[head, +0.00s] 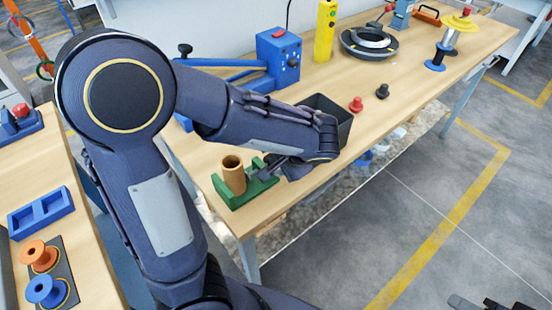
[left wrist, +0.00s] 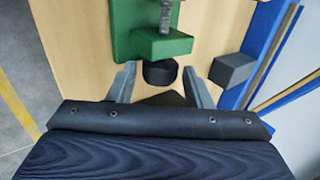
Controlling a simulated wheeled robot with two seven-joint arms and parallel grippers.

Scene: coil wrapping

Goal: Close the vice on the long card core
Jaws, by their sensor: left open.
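The long card core (head: 233,174) is a brown tube standing upright in the green vice (head: 246,192) near the front corner of the bench. The vice also shows in the left wrist view (left wrist: 165,46), with its grey screw and a black knob (left wrist: 160,73) at the screw's end. My left gripper (head: 267,171) is at the knob side of the vice. In the left wrist view its two grey fingers (left wrist: 160,86) are apart, on either side of the knob. The core does not show clearly there. A dark part, seemingly my right gripper (head: 490,304), is cut off at the lower right.
A black bin (head: 328,110) stands close behind my left wrist. A blue machine (head: 279,58) is farther back. The left table holds a blue tray (head: 41,212) and spools (head: 47,290).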

